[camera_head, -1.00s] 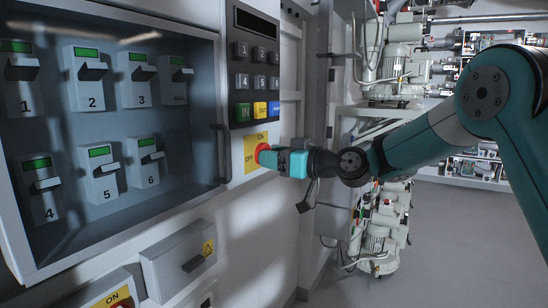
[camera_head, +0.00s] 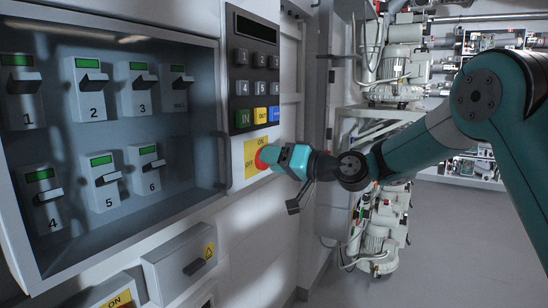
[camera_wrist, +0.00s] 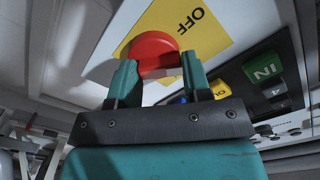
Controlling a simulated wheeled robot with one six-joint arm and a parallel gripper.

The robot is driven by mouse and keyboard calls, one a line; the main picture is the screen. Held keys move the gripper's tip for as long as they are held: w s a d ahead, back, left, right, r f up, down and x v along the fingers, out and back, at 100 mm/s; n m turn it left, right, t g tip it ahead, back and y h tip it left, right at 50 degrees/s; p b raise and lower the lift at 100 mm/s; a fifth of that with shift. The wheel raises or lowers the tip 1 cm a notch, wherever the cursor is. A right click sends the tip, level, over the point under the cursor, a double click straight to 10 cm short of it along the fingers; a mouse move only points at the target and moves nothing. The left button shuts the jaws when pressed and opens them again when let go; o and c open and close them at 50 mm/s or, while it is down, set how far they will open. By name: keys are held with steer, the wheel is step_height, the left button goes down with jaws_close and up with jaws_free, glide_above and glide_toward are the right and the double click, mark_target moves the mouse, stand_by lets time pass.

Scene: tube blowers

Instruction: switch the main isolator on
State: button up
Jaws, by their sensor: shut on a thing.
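The main isolator is a red round knob (camera_head: 263,157) on a yellow plate (camera_head: 250,166) marked ON at the top and OFF at the left, below the keypad. My gripper (camera_head: 276,156) is shut on the knob from the front right. In the wrist view the two teal fingers (camera_wrist: 160,70) are on either side of the red knob (camera_wrist: 153,45), with the word OFF on the yellow plate (camera_wrist: 215,22) beyond. The fingers hide part of the knob, so its exact pointing direction is hard to read.
A glazed cabinet (camera_head: 218,90) with several numbered breakers stands left, its handle (camera_head: 220,158) close to the knob. The keypad (camera_head: 257,90) is just above. A grey box (camera_head: 180,262) juts out below. Open floor (camera_head: 450,250) lies right.

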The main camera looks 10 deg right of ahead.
steer(key=m+p, duration=0.3)
steer(key=m, duration=0.2)
steer(key=m+p, duration=0.3)
steer(key=m, duration=0.2)
steer(key=shift+w+d+r, duration=0.15)
steer(key=shift+w+d, duration=0.05)
steer(key=shift+m+p, duration=0.35)
steer(key=shift+m, duration=0.05)
steer(key=o, duration=0.9)
steer(key=b+v, duration=0.4)
steer(key=v, duration=1.3)
steer(key=shift+s+d+b, duration=0.15)
steer(key=shift+d+b, duration=0.05)
steer(key=shift+b, duration=0.15)
